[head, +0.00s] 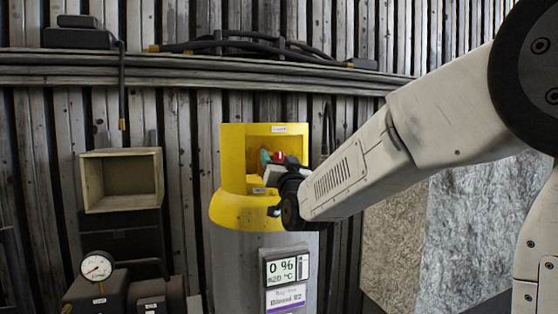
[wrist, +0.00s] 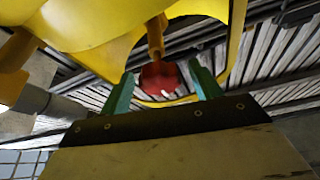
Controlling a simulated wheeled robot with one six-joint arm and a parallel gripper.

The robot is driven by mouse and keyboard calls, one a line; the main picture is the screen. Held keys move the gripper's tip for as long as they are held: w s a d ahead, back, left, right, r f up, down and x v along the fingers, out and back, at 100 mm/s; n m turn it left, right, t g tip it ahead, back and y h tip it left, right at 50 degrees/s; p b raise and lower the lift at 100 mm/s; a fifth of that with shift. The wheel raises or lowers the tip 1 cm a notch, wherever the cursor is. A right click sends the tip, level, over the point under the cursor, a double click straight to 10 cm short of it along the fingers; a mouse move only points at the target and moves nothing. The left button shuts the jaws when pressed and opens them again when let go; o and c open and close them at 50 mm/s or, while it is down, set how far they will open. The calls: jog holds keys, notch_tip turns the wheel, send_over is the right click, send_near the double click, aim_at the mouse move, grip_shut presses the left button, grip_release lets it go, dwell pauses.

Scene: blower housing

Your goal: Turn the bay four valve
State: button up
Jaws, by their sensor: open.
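A grey tank with a yellow collar (head: 236,200) stands in the middle of the head view. A small red valve knob (head: 278,156) shows inside the collar's opening, partly hidden by my gripper. In the wrist view the red knob (wrist: 160,78) sits on a brass-coloured stem, with the yellow collar (wrist: 90,25) around it. My gripper (wrist: 162,88) is open, its two green fingers on either side of the knob with gaps visible. I cannot tell whether the fingers reach fully around it. In the head view my gripper (head: 270,160) is inside the collar opening, mostly hidden.
A display reading 0 % (head: 282,270) is on the tank's front. An open box (head: 120,180) is on the wall at left, above a round gauge (head: 97,266). Pipes (head: 200,62) run along the corrugated wall. A grey slab (head: 470,230) stands at right.

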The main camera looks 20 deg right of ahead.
jog(key=shift+w, duration=0.25)
jog(key=shift+c, duration=0.3)
jog(key=c, duration=0.9)
